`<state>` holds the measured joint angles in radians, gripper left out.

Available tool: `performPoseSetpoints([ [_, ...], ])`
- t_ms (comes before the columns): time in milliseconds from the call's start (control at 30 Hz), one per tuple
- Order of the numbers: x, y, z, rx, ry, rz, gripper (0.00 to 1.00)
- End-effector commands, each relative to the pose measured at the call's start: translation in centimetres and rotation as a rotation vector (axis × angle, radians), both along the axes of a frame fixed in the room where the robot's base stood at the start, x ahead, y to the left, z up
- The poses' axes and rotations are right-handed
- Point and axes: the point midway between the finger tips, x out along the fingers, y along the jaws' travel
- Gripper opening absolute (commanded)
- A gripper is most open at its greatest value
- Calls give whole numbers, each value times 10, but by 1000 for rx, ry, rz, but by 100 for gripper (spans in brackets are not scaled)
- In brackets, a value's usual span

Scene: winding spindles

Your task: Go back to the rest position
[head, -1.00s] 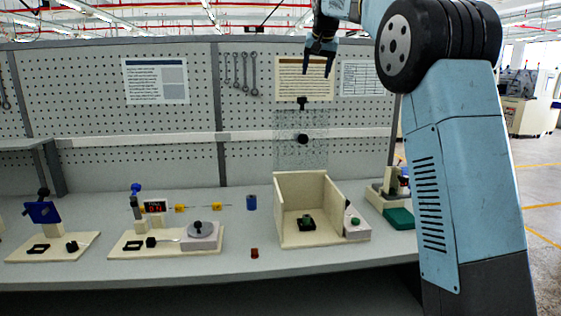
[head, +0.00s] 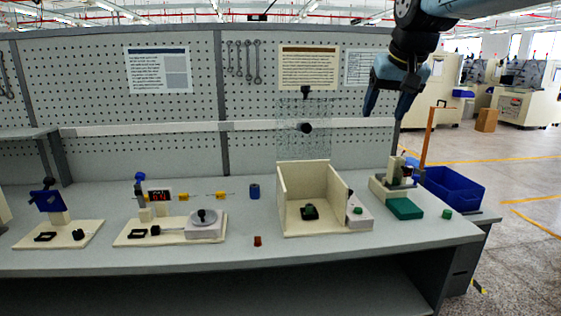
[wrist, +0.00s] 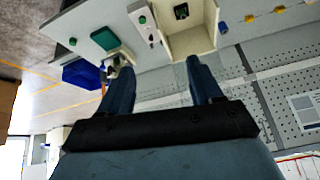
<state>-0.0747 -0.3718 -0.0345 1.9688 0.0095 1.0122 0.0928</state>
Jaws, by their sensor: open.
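My gripper (head: 388,104) is open and empty in the head view. It hangs in the air above the right part of the workbench, fingers pointing down, in front of the pegboard's right edge. In the wrist view my two blue fingers (wrist: 158,88) stand apart with nothing between them. Below the gripper stand a cream open box (head: 302,228) and a fixture with a green pad (head: 404,208). No mark of a rest position shows.
The workbench (head: 270,262) carries several cream fixtures, a blue cylinder (head: 254,191) and a small red-brown piece (head: 257,241). A blue bin (head: 452,192) and an orange post (head: 429,138) are at the right. The pegboard (head: 200,110) stands behind. Open floor lies to the right.

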Motion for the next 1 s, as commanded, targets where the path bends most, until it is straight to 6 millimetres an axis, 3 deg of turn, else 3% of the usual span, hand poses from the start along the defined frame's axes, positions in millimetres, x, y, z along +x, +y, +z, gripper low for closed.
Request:
performPoseSetpoints([
  [33, -20, -3, -12, -5, 2, 3, 65],
  [300, -109, -11, -87, -38, 21, 23, 65],
  [500, -156, -14, -136, -59, 33, 34, 65],
  [700, -174, -15, -157, -68, 38, 38, 65],
  [1000, -175, -15, -158, -69, 38, 39, 65],
])
